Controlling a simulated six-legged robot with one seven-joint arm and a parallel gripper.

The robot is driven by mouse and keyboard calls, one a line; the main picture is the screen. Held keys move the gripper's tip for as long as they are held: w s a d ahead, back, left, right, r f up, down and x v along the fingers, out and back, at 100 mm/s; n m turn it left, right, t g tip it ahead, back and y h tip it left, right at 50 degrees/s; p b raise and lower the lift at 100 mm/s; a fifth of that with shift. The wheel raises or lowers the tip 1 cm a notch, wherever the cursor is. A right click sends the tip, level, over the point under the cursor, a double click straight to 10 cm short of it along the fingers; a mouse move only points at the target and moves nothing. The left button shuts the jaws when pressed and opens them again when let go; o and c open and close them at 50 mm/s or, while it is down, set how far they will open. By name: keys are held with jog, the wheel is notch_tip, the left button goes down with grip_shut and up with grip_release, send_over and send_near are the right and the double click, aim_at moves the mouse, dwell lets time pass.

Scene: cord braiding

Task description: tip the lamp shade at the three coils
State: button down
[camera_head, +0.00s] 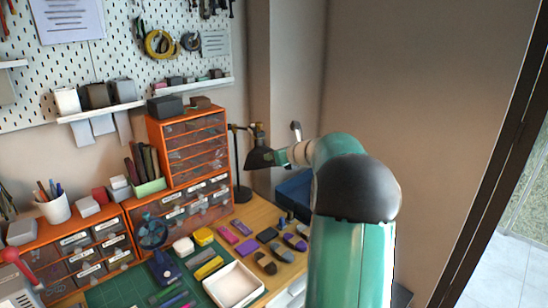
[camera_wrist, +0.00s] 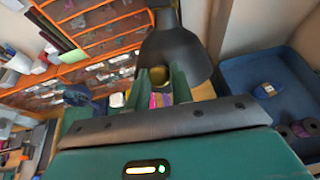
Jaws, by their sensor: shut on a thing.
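The black lamp shade (camera_head: 260,157) hangs from the desk lamp's arm at the back right of the bench. Dark round pieces, possibly coils (camera_wrist: 300,129), lie in the blue tray at the right of the wrist view, partly cut off. I cannot make out all three for certain.
The blue tray (camera_head: 293,190) stands right of the lamp pole (camera_head: 236,165). An orange drawer cabinet (camera_head: 190,150) is left of the lamp.

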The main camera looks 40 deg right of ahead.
jog(key=c, duration=1.2)
grip_release()
jog(key=shift+c, duration=0.2)
jog(key=v, duration=1.3)
jog(key=shift+s+r, duration=0.15)
jog(key=shift+s, duration=0.2)
